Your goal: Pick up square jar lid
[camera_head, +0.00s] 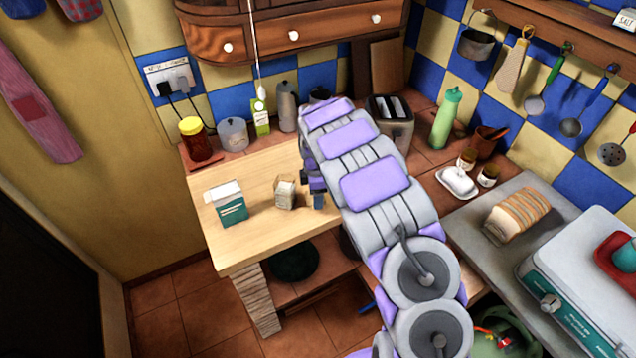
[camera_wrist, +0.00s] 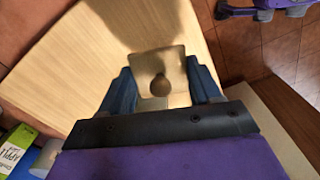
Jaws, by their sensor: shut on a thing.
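The square jar lid (camera_wrist: 172,62) shows in the wrist view as a pale, see-through square with a dark round knob (camera_wrist: 160,86). It sits between the two blue fingers of my gripper (camera_wrist: 164,84), which is shut on it. The wooden counter top lies behind it. In the head view my gripper (camera_head: 314,188) is low over the right part of the wooden counter, partly hidden by my arm. A small pale boxy thing (camera_head: 285,193) is just left of the fingers there; I cannot tell whether it is the lid or its jar.
A white and green carton (camera_head: 230,207) stands on the wooden counter (camera_head: 245,250) to the left. A red jar with a yellow lid (camera_head: 194,140), a grey pot (camera_head: 233,134) and a juice carton (camera_head: 261,118) stand at the back. A toaster (camera_head: 392,122) is behind my arm.

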